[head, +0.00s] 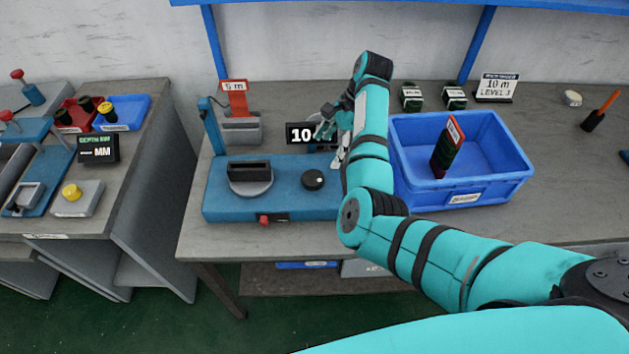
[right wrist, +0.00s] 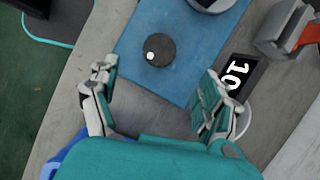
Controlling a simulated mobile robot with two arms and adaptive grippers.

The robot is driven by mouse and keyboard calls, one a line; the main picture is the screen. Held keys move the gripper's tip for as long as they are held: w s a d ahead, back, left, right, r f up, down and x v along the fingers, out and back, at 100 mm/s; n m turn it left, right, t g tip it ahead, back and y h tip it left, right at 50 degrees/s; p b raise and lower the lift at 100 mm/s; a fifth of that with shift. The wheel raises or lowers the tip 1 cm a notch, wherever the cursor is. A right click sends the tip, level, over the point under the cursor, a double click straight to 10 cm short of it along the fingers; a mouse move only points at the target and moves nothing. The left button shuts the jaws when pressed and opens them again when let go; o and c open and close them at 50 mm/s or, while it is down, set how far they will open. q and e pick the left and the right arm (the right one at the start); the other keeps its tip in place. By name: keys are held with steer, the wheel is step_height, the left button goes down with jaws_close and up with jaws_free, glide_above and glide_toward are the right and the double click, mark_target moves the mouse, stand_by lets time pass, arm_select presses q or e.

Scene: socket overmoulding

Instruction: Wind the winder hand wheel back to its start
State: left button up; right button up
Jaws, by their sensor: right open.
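The winder hand wheel (head: 313,180) is a round black knob with a pale spot near its rim, on top of the blue winder base (head: 285,207). In the right wrist view the hand wheel (right wrist: 158,52) lies just beyond the fingertips, with its white spot toward the lower left. My right gripper (head: 331,146) is open and empty, above the back right part of the winder. Its two fingers stand wide apart in the right wrist view (right wrist: 160,80), apart from the wheel. A black display (head: 299,134) reading 10 is partly hidden by the gripper. My left gripper is not in view.
A dark spool holder (head: 250,172) sits on the winder's left. A blue crate (head: 488,197) holding a dark upright block stands right of my arm. A grey block with a red 5 m sign (head: 234,88) stands behind. Bench front edge is clear.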

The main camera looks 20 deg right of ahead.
mark_target(314, 177)
steer(key=x, duration=1)
steer(key=shift+a+f+p, duration=0.2)
steer(key=shift+f+p, duration=0.05)
steer(key=shift+p, duration=0.1)
steer(key=c, duration=1.2)
